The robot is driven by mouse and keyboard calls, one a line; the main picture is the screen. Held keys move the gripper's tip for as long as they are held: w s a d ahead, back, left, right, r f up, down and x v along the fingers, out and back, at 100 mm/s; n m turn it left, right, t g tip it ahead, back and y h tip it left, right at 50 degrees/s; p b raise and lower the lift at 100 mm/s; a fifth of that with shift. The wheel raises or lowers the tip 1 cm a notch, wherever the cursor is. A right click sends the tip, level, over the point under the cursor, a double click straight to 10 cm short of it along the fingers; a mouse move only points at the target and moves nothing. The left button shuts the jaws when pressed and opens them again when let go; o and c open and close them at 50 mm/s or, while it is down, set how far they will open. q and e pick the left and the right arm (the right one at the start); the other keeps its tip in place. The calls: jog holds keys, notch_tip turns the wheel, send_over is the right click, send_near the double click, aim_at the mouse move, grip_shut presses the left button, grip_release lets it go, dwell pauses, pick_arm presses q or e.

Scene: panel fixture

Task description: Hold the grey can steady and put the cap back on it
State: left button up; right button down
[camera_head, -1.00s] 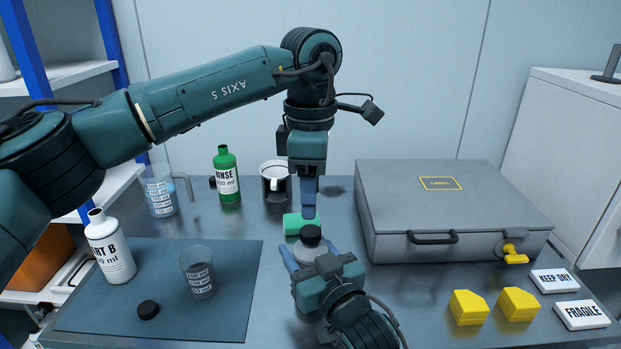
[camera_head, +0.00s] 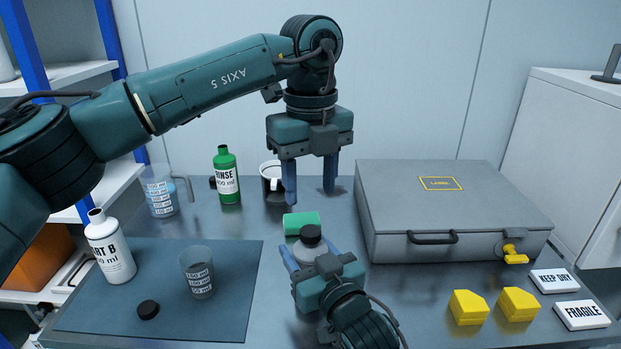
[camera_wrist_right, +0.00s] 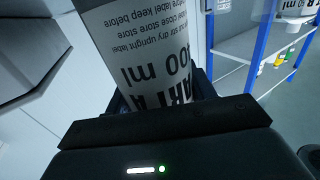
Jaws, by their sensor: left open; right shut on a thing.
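The grey can (camera_head: 303,252) stands upright in front of the green cylinder, its lower part hidden by my right gripper. A black cap (camera_head: 311,234) sits on top of the can and looks level; how tightly it is on cannot be told. My right gripper (camera_head: 306,266) is shut around the can. In the right wrist view the can's printed side (camera_wrist_right: 140,50) shows between the fingers, its top out of frame. My left gripper (camera_head: 311,194) points down, open and empty, above and behind the can, clear of the cap.
A green cylinder (camera_head: 301,223) lies behind the can. A grey case (camera_head: 450,215) stands right, with yellow blocks (camera_head: 468,308) in front. On the left are a white bottle (camera_head: 110,250), a clear beaker (camera_head: 197,273) and another black cap (camera_head: 148,310). A green bottle (camera_head: 227,178) and mug (camera_head: 273,184) stand behind.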

aim_at(311, 231)
pick_arm(q)
jog(key=n, duration=0.3)
jog(key=shift+r, duration=0.1)
jog(key=shift+f, duration=4.05)
